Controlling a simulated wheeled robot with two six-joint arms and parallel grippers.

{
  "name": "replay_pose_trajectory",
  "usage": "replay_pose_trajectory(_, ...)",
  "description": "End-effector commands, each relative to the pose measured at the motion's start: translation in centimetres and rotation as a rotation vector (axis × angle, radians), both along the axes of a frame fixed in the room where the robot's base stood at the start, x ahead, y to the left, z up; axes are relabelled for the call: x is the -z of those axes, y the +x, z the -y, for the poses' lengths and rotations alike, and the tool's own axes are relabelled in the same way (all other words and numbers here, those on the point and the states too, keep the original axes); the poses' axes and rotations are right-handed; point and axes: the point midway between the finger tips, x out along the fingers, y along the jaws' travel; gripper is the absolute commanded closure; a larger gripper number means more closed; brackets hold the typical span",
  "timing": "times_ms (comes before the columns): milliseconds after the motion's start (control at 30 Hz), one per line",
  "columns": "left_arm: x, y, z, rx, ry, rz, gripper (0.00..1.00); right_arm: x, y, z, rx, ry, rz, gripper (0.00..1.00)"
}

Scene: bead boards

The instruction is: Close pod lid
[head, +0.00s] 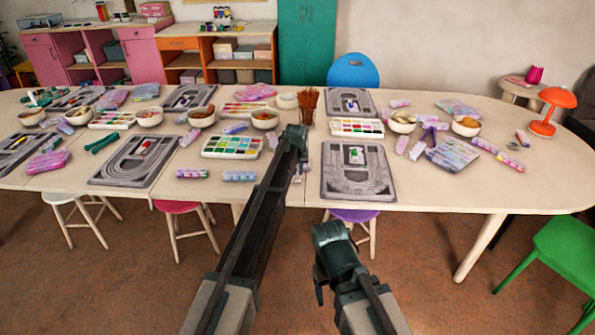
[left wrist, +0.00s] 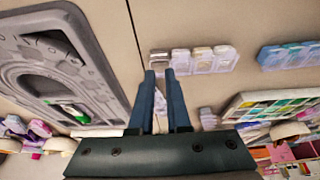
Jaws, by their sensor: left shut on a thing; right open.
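A pale strip of clear-lidded pods (left wrist: 200,60) lies on the table, just beyond my left fingertips in the left wrist view. In the head view my arm hides most of it. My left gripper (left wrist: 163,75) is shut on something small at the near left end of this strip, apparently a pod. What exactly is between the fingers, and how its lid stands, is too small to tell. The left gripper (head: 297,132) is over the table in the head view. My right gripper (head: 322,280) is open and empty, in front of the table edge.
A grey bead board (head: 330,185) lies to the right of my left gripper, and a paint-like color palette (head: 231,147) to its left. Another pod strip (left wrist: 290,55) lies nearby. A bowl (head: 264,120) and a brown cup of sticks (head: 308,105) stand close by. The front right tabletop is clear.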

Motion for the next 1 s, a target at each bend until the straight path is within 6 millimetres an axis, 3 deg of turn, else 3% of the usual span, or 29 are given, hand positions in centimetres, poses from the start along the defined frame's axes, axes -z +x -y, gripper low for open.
replay_pose_trajectory(233,0.7,-0.6,0.0,0.000,0.000,0.040,1.00,1.0,0.0,0.0,0.000,0.000,0.000,0.28)
replay_pose_trajectory(700,3.1,-2.1,0.0,0.000,0.002,0.423,1.00,8.3,0.0,0.0,-0.001,0.000,0.000,0.28)
replay_pose_trajectory(1000,2.8,-2.0,0.1,0.000,0.002,0.495,1.00,9.2,0.0,0.0,-0.001,0.000,0.000,0.28)
